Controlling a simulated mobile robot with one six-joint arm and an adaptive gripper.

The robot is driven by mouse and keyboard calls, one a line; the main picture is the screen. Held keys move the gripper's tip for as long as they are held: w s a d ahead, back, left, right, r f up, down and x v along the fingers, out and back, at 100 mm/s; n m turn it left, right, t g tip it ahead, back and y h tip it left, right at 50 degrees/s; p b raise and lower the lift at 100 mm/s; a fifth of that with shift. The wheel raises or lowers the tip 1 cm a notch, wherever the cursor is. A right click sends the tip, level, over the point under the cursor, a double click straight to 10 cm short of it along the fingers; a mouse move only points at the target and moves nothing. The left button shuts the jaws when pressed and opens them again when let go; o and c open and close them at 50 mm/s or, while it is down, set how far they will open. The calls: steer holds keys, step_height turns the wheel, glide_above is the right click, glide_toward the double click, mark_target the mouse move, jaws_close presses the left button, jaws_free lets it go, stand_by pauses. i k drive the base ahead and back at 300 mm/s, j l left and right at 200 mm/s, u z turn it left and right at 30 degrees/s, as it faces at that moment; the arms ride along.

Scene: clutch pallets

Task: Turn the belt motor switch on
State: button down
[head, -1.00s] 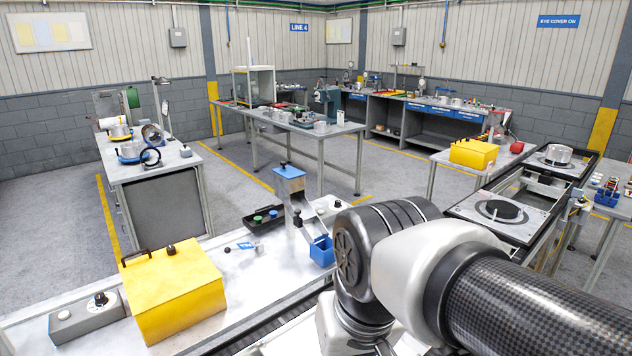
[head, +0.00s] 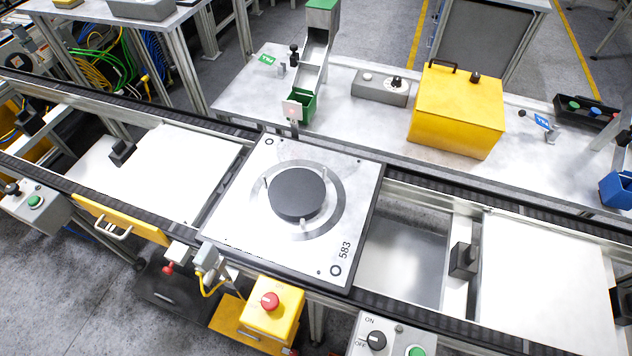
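A grey control box (head: 362,338) at the bottom edge of the head view, on the near side of the conveyor, carries a black rotary knob (head: 376,341). The labels ON and OFF stand beside the knob, ON above and OFF to its left. I cannot tell clearly which label the knob points to. A green button (head: 416,351) is to its right, partly cut off by the frame edge. No label naming the belt motor is readable. My gripper and arm are not in view.
A pallet marked 583 (head: 357,190) with a dark disc sits on the conveyor. A red mushroom button on a yellow box (head: 272,318) is left of the control box. Another grey box (head: 48,217) has a knob and green button. A yellow case (head: 455,115) stands on the bench behind.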

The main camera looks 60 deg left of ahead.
mark_target(270, 300)
steer(key=u, duration=2.9)
